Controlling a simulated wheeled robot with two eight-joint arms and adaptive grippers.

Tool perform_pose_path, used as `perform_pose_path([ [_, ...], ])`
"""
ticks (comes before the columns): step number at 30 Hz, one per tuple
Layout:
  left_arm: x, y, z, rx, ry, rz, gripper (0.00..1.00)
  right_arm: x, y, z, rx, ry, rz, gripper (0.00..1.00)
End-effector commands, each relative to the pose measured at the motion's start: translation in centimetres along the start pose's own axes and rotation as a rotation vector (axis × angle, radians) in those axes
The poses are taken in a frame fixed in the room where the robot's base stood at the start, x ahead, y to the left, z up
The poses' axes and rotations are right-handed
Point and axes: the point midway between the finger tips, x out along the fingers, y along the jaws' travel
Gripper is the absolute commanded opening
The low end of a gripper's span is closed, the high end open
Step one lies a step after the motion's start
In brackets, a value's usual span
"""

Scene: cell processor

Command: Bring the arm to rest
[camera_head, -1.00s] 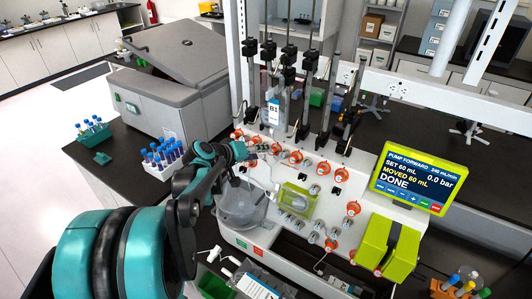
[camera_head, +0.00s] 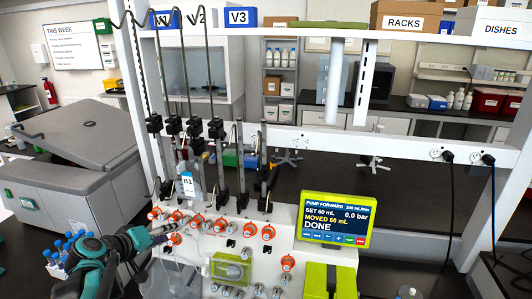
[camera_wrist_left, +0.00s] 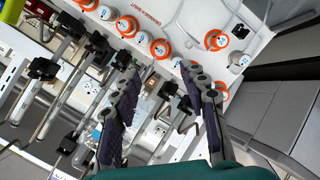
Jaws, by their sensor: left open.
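My left arm, teal and black, comes in from the lower left of the head view. Its gripper (camera_head: 172,232) is in front of the left end of the cell processor (camera_head: 205,238), near its orange-ringed knobs. In the left wrist view the two dark fingers (camera_wrist_left: 165,95) are spread apart with nothing between them. The processor's white panel (camera_wrist_left: 165,22) and knobs show beyond the fingertips there. A bag marked B1 (camera_head: 188,184) hangs above the panel. The processor's screen (camera_head: 336,219) reads "PUMP FORWARD", "MOVED 60 mL" and "DONE". My right gripper is not in view.
A grey lidded machine (camera_head: 75,165) stands to the left. Blue-capped tubes (camera_head: 72,246) stand close beside my left arm. Upright metal poles with black clamps (camera_head: 154,124) rise behind the knobs. A white frame crosses above the bench, and the dark bench behind is mostly clear.

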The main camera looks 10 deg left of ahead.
Motion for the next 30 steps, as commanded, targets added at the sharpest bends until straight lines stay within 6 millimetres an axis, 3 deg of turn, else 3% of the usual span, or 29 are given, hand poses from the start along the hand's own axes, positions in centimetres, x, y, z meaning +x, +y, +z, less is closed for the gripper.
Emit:
perform_pose_path([
  [2, 0.5, 0.4, 1.6, 0.018, -0.023, -0.008, 0.44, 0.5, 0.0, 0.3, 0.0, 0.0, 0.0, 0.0],
  [5, 1.6, 1.3, 6.1, 0.078, -0.088, -0.039, 0.44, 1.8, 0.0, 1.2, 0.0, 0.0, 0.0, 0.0],
  [8, 2.5, 2.0, 13.4, 0.189, -0.181, -0.097, 0.44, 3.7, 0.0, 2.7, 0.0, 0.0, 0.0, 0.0],
  [9, 2.6, 2.0, 16.7, 0.247, -0.218, -0.124, 0.44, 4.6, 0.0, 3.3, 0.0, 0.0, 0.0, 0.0],
  [12, 2.3, 1.1, 24.0, 0.401, -0.291, -0.188, 0.44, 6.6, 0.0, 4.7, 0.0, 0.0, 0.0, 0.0],
  [16, 1.5, -0.8, 30.3, 0.585, -0.331, -0.249, 0.44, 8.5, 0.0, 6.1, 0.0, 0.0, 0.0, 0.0],
  [21, 0.8, -2.6, 33.8, 0.728, -0.336, -0.287, 0.44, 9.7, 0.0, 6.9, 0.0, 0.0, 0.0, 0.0],
  [30, 0.5, -2.8, 34.1, 0.76, -0.331, -0.298, 0.44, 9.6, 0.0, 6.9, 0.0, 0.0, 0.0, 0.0],
])
